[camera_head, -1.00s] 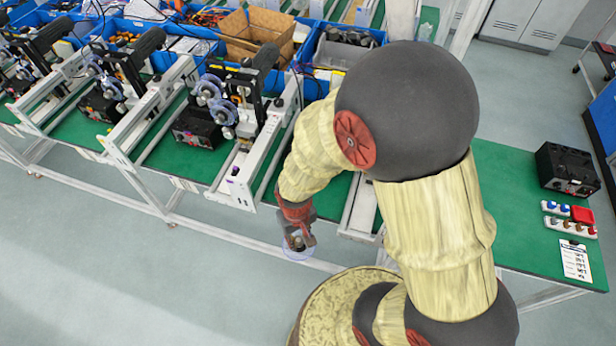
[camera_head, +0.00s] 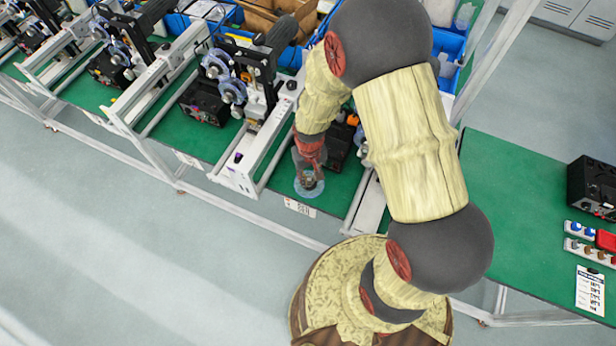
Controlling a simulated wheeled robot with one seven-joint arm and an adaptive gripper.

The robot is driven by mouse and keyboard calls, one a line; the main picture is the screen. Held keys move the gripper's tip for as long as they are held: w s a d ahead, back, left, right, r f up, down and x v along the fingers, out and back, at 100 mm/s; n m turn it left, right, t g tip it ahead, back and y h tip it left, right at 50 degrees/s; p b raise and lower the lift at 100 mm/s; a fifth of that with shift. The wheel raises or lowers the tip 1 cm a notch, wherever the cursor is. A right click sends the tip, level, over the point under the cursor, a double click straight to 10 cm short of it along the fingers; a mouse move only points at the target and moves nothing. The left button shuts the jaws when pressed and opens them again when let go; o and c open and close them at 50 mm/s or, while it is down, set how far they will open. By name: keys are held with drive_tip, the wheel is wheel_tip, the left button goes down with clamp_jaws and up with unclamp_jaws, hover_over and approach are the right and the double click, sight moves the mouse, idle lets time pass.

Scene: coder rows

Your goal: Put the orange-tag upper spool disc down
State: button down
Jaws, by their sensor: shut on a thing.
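My gripper (camera_head: 308,178) is shut on the spool disc (camera_head: 311,190), a clear, pale bluish disc. The disc is over the front part of the green table (camera_head: 270,184), between two white rail frames. I cannot tell whether the disc touches the table or is a little above it. The fingers and wrist cover much of its upper side, and no orange tag shows. Two similar bluish discs (camera_head: 232,91) sit on the black coder machine to the left of my gripper.
A white rail frame (camera_head: 240,172) stands to the left, and another (camera_head: 366,205) to the right. A black box (camera_head: 338,146) is close behind my gripper. Green table surface is clear at the right (camera_head: 510,215). A black unit (camera_head: 592,186) and switch strips stand at the far right.

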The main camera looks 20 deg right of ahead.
sight(308, 178)
drive_tip(key=w+f, duration=0.2)
drive_tip(key=f, duration=0.1)
drive_tip(key=w+d+f, duration=0.1)
drive_tip(key=f, duration=0.1)
drive_tip(key=shift+w, duration=0.3)
drive_tip(key=shift+w+f, duration=0.1)
drive_tip(key=shift+f, duration=1.45)
drive_tip(key=shift+f, duration=0.1)
drive_tip(key=c, duration=1.5)
unclamp_jaws()
drive_tip(key=shift+c, duration=0.2)
